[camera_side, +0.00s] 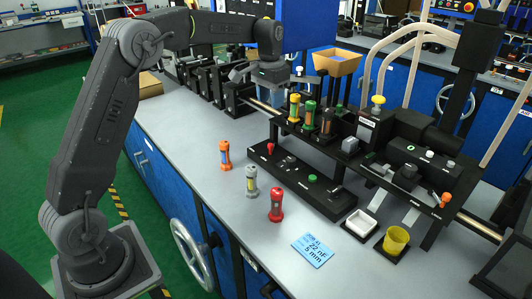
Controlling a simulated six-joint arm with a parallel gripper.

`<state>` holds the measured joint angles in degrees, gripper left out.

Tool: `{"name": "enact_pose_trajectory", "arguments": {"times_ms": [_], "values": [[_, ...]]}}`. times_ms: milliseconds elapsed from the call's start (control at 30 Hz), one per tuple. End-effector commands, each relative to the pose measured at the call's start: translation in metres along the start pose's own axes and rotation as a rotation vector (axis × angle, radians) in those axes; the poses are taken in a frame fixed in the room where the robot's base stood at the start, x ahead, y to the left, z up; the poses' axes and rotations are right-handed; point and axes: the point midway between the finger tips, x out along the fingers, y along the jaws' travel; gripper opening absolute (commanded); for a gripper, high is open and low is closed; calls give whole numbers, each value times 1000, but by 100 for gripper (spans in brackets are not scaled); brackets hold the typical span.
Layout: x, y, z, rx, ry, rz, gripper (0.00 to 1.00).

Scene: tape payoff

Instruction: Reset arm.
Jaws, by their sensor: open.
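My arm rises at the left, and its far part reaches over the back of the bench. My gripper (268,76) points down there, above the left end of the metal rail and beside the row of black blocks. It is open, and I see nothing held in it. Its fingertips are small and partly hard to make out against the dark parts behind.
Orange (225,155), grey (251,180) and red (276,205) cylinders stand on the bench (200,128). A blue card (312,250), white tray (361,223) and yellow cup (396,240) lie at the front. A black rack (330,142) holds more cylinders; a tan hopper (336,62) stands behind.

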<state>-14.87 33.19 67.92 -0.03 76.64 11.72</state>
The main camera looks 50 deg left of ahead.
Motion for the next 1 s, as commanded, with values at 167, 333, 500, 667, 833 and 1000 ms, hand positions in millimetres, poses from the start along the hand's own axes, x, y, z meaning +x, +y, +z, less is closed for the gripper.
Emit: {"name": "enact_pose_trajectory", "arguments": {"times_ms": [167,333,500,667,833,1000], "values": [[-50,36,52,15,89,-12,45],[-78,65,112,25,175,-17,45],[-87,88,178,34,262,-14,45],[-79,104,240,42,340,-4,45],[-59,114,292,49,410,10,45],[-43,118,317,52,448,20,45]]}}
